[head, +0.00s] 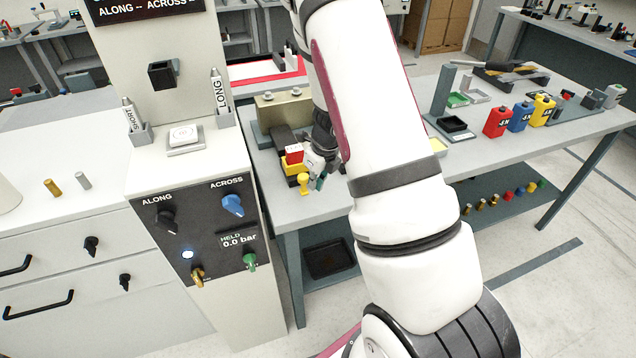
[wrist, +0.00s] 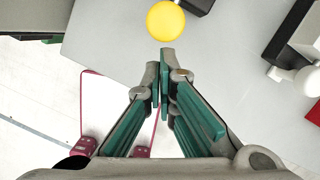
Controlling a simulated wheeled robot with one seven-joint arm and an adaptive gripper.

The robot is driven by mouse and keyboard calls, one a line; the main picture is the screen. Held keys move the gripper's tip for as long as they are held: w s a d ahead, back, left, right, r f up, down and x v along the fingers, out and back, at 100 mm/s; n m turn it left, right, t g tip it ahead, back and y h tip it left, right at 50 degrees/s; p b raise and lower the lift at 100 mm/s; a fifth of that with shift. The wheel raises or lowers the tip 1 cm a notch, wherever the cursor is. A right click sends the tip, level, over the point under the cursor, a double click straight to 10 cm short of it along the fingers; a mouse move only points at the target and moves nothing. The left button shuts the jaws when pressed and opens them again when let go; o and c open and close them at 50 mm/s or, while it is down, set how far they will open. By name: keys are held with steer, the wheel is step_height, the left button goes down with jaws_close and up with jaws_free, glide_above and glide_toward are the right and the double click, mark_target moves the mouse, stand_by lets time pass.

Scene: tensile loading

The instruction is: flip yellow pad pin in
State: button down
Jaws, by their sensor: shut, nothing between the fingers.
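A small yellow pin with a round head (head: 304,181) shows at the front of a dark fixture (head: 284,139) on the grey table, beside a yellow block and a red-and-white block (head: 294,154). In the wrist view a round yellow top (wrist: 166,20), which looks like the same pin, lies just beyond my fingertips. My gripper (wrist: 164,78) is shut and empty, its green-padded fingers together and apart from the yellow top. In the head view my gripper (head: 319,173) is close to the right of the pin, partly hidden by my arm.
A control cabinet (head: 193,222) with knobs and a "0.0 bar" display stands left of the table. Red (head: 497,121), blue and yellow bottles stand on the table at the right. In the wrist view, dark and red parts (wrist: 290,40) with a white knob lie to the right.

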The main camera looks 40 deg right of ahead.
steer(key=w+b, duration=0.2)
steer(key=w, duration=0.1)
steer(key=shift+w+d+f, duration=0.15)
steer(key=shift+w+d, duration=0.1)
steer(key=shift+d, duration=0.15)
steer(key=shift+s, duration=0.1)
steer(key=shift+d, duration=0.1)
